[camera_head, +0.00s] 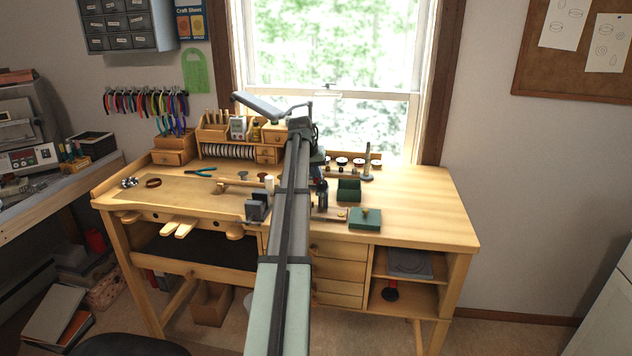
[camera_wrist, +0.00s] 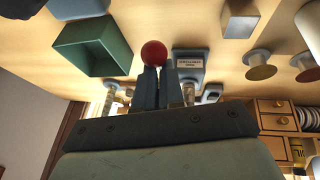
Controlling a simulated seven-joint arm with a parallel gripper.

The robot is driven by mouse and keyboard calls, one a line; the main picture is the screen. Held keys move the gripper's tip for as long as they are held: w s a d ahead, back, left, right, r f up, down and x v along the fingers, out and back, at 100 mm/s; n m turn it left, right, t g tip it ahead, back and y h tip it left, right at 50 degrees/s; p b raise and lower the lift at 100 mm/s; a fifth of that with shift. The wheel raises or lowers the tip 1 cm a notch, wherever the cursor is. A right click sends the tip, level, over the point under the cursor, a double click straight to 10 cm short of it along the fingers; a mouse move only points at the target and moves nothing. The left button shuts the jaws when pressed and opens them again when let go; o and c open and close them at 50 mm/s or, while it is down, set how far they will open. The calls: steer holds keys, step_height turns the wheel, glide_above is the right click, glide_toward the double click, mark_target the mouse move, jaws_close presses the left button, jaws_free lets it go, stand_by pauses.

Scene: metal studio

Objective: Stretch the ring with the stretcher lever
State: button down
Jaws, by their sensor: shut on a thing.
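In the wrist view my gripper (camera_wrist: 154,72) has its two dark fingers close together, with a round red knob (camera_wrist: 154,53) at their tips. I take the knob to be the end of the stretcher lever; the fingers hide the rest of it. A grey base with a small white label (camera_wrist: 190,63) is just right of the fingers and looks like part of the stretcher. In the head view my arm covers much of the bench middle, and the fingers and knob cannot be made out. I cannot pick out the ring on the stretcher in either view.
A green open box (camera_head: 348,190) is right of my arm and shows close to my fingers in the wrist view (camera_wrist: 95,45). The right bench top (camera_head: 425,205) is clear.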

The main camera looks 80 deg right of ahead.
steer(key=d+r, duration=0.3)
steer(key=shift+s+r, duration=0.1)
steer(key=shift+s, duration=0.1)
steer(key=c, duration=1.8)
jaws_free()
steer(key=shift+s, duration=0.1)
steer(key=shift+c, duration=0.2)
steer(key=o, duration=0.9)
steer(key=shift+a, duration=0.2)
steer(key=shift+o, duration=0.2)
steer(key=shift+w, duration=0.2)
steer(key=v, duration=1.3)
steer(key=shift+w+r, duration=0.15)
steer(key=shift+r, duration=0.1)
steer(key=shift+a, duration=0.1)
steer(key=shift+c, duration=0.3)
